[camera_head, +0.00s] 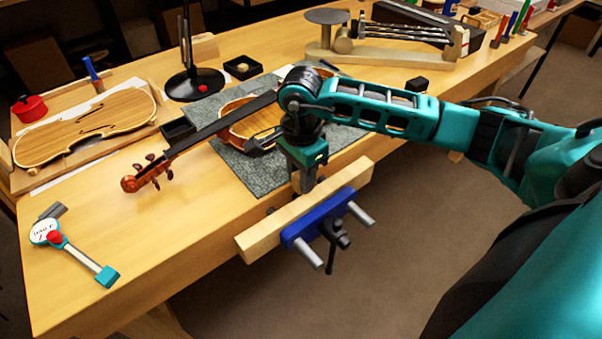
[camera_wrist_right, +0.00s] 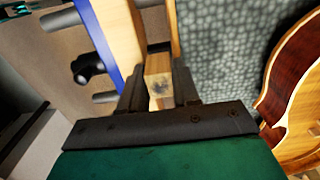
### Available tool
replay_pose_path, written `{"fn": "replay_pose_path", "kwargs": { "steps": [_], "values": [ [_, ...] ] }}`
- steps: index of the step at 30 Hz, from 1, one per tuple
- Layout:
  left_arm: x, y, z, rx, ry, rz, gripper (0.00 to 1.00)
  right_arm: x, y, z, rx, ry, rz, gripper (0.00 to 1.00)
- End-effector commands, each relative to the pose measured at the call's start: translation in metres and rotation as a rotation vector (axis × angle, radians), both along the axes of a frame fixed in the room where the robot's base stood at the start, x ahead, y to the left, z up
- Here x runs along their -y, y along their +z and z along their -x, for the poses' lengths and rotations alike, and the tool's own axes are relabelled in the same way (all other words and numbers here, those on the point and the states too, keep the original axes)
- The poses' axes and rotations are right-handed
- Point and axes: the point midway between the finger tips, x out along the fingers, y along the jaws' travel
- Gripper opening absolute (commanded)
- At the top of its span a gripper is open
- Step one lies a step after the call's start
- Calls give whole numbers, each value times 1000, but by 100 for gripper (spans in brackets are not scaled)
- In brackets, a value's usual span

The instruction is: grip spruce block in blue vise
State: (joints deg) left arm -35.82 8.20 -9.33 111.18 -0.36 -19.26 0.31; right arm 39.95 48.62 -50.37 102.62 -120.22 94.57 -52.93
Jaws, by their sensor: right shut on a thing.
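The blue vise (camera_head: 318,217) with its pale wooden jaw (camera_head: 262,238) is mounted on the bench's front edge. My right gripper (camera_head: 304,184) points down just behind that jaw. In the right wrist view its dark fingers (camera_wrist_right: 159,88) are shut on a small pale wooden block, the spruce block (camera_wrist_right: 158,82). The block sits between the vise's wooden jaw and the bench-side wood, seen from above. I cannot tell whether the jaws touch it. In the head view the block is hidden by the gripper and jaw. My left gripper is not in view.
A violin (camera_head: 236,124) lies on a grey mat (camera_head: 237,169) just behind the vise, close to my right gripper. A round-faced gauge (camera_head: 46,232) lies at front left. A violin-shaped plate (camera_head: 85,127) and a lamp base (camera_head: 194,84) are further back.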

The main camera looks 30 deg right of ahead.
Motion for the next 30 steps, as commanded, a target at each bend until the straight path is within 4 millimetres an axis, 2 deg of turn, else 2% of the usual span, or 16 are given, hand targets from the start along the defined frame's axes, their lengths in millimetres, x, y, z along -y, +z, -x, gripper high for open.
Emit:
{"fn": "replay_pose_path", "kwargs": {
  "steps": [5, 22, 30],
  "values": [
    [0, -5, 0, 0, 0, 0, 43, 0, -6, 0, 0, -1, 0, 3],
    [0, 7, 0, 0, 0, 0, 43, 0, 13, 0, 1, 0, 0, 3],
    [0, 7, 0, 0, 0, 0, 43, 0, 14, 0, 1, 0, 0, 3]
  ]
}}
